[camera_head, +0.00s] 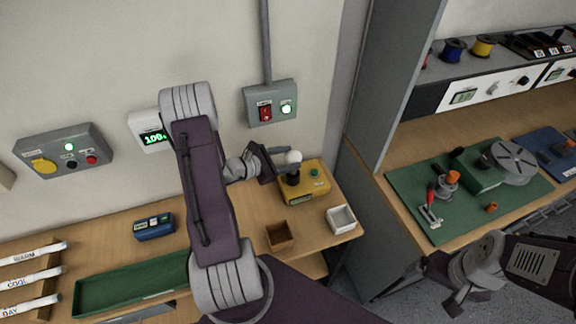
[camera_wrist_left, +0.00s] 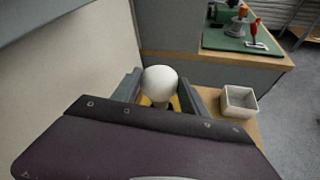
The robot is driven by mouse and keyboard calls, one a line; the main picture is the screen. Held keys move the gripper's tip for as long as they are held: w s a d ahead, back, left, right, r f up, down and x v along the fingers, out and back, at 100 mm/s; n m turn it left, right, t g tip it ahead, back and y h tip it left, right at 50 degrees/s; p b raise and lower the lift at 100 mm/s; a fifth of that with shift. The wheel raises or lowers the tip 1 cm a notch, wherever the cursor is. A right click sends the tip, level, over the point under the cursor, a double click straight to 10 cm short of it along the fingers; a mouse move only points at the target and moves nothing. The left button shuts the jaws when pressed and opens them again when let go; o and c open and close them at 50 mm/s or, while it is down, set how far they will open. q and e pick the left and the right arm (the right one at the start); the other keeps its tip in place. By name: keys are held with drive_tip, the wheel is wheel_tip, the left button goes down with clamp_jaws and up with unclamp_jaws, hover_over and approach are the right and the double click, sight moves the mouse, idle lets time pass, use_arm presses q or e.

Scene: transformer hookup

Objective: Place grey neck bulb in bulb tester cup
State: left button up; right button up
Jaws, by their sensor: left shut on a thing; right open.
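A white round bulb (camera_head: 292,157) is at the yellow bulb tester (camera_head: 307,194), over its dark cup (camera_head: 291,178). My left gripper (camera_head: 276,164) is shut on the bulb, reaching it from the left. In the left wrist view the bulb (camera_wrist_left: 159,82) sits between my left gripper's fingers (camera_wrist_left: 160,95), with the yellow tester (camera_wrist_left: 175,103) just behind and below it. The bulb's neck is mostly hidden, and I cannot tell whether it is seated in the cup. My right gripper (camera_head: 462,290) is open and empty at the lower right, far from the tester.
A white tray (camera_head: 341,220) and a brown box (camera_head: 279,236) stand in front of the tester. A blue device (camera_head: 153,227), a green tray (camera_head: 130,285) and labelled tubes (camera_head: 30,278) are to the left. A green mat (camera_head: 460,190) with tools lies on the right bench.

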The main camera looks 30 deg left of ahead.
use_arm(q)
wheel_tip(320, 180, down, 4)
drive_tip(key=shift+s+r, duration=0.1)
drive_tip(key=shift+r, duration=0.15)
drive_tip(key=shift+f, duration=0.3)
drive_tip(key=shift+f, duration=0.15)
drive_tip(key=o, duration=1.4)
